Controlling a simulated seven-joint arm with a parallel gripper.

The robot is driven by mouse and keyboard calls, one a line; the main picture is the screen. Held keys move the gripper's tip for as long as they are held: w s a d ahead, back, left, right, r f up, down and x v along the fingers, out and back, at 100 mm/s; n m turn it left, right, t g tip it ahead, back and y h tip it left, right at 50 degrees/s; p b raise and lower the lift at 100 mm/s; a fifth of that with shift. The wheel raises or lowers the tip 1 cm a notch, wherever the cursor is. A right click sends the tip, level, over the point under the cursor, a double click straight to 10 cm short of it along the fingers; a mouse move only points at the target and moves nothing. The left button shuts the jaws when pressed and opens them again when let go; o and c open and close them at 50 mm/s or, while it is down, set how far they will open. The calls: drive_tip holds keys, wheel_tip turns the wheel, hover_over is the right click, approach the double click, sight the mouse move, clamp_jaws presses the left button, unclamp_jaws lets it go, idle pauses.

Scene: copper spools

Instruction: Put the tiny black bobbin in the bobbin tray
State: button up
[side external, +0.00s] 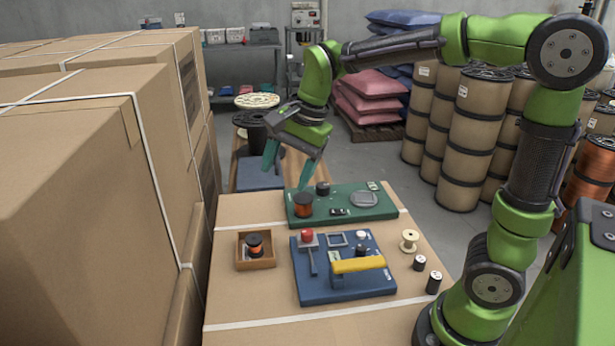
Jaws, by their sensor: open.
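My gripper (286,184) is open and empty, its teal fingers pointing down above the far left side of the box-top work surface. Two small black bobbins with pale tops stand at the right of the surface, one (420,262) behind the other (434,282). Another small black spool (322,188) stands on the green board (383,213), near my right fingertip in the picture. I cannot tell which is the tiny one meant. A small wooden tray (255,266), likely the bobbin tray, sits at the left and holds a black-and-copper spool (255,243).
The green board also carries a copper spool (303,204) and a grey round dish (364,199). A blue board (330,294) holds a red knob (307,235) and a yellow bar (358,265). A cream spool (409,240) stands right of it. Tall cartons (90,190) border the left.

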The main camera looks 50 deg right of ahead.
drive_tip(key=s+n+t, duration=0.3)
drive_tip(key=s+n, duration=0.8)
drive_tip(key=s, duration=0.2)
drive_tip(key=shift+s+a+f+t, duration=0.15)
drive_tip(key=shift+s+a+t, duration=0.15)
drive_tip(key=shift+t, duration=0.1)
idle(0.3)
